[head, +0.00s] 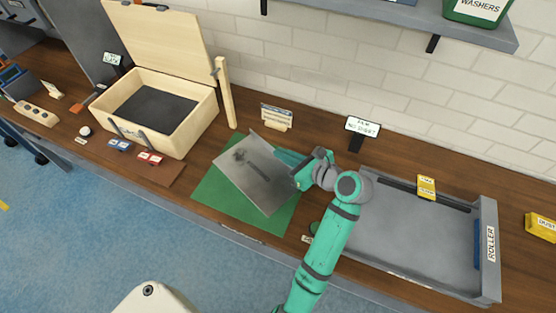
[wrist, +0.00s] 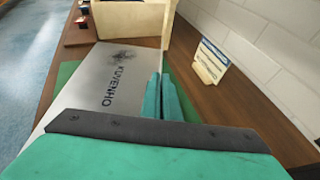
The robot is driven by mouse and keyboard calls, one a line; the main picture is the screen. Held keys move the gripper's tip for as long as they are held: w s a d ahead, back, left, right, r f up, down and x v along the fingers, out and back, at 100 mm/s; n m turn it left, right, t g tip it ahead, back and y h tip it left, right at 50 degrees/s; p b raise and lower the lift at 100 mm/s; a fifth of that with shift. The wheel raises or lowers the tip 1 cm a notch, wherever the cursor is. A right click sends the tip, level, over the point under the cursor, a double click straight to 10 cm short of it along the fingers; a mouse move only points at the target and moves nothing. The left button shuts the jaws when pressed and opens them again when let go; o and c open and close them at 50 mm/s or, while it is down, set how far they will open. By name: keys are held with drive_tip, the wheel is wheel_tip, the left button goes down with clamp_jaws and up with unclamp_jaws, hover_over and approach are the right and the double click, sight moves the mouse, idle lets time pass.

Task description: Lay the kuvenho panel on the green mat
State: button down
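My gripper (head: 284,156) is at the panel's right edge. In the wrist view its two fingers (wrist: 161,98) are close together, pinching that edge. The panel hides much of the mat.
An open wooden box (head: 190,131) stands left of the mat, with a wooden post (head: 227,92) beside it. A small sign stand (head: 277,117) is behind the mat. A grey roller tray (head: 410,235) fills the bench to the right. A shelf (head: 400,14) overhangs the back right.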

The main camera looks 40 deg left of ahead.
sight(278, 161)
drive_tip(key=a+f, duration=0.2)
drive_tip(key=f, duration=0.1)
drive_tip(key=shift+w+a, duration=0.3)
drive_tip(key=shift+f, duration=1.6)
drive_tip(key=shift+w+f, duration=0.1)
drive_tip(key=shift+w, duration=0.05)
drive_tip(key=c, duration=2)
unclamp_jaws()
drive_tip(key=v, duration=1.2)
